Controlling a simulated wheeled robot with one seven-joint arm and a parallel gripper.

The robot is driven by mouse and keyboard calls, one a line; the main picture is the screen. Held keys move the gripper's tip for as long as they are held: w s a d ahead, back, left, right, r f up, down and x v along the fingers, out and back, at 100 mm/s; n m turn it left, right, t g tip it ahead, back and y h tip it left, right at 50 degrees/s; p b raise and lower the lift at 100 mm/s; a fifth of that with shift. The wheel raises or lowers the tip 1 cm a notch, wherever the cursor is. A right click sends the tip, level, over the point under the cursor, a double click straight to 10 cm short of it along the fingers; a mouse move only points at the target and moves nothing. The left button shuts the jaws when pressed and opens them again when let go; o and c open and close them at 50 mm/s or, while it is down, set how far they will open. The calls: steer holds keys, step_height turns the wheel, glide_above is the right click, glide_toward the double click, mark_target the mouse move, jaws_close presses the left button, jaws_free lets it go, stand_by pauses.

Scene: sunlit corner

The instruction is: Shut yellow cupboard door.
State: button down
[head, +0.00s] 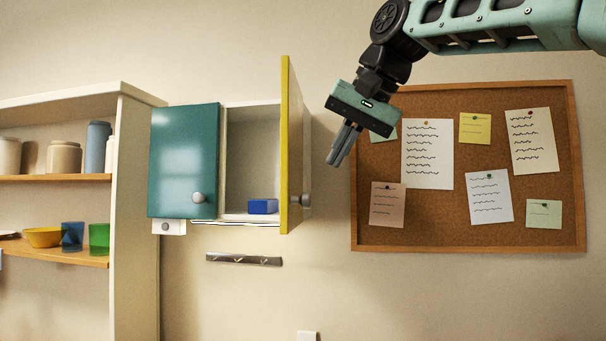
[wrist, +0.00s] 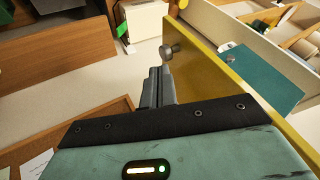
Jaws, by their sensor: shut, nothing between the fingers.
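The yellow cupboard door (head: 285,150) stands wide open in the head view, seen nearly edge-on and jutting out from the wall cupboard. A round metal knob (head: 305,199) sits low on its outer face. In the wrist view the yellow door (wrist: 215,75) fills the middle right, with its knob (wrist: 170,51) beyond my fingertips. My gripper (head: 334,162) is shut and empty, to the right of the door, on its outer side and above the knob. In the wrist view my gripper (wrist: 160,72) points towards the knob. I cannot tell whether it touches the door.
The open compartment holds a blue box (head: 263,206). A closed teal door (head: 184,160) is left of it. A corkboard (head: 467,165) with pinned notes hangs to the right. A hook rail (head: 243,259) is below, and shelves (head: 60,178) with jars stand at left.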

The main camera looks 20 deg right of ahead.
mark_target(293, 199)
steer(key=shift+w+a+f+p, duration=0.7)
steer(key=shift+w+a+f, duration=0.35)
steer(key=shift+a, duration=0.2)
steer(key=shift+w+a+f+p, duration=0.65)
steer(key=shift+w+a+f, duration=0.25)
steer(key=shift+w+a, duration=0.3)
steer(key=shift+a, duration=0.15)
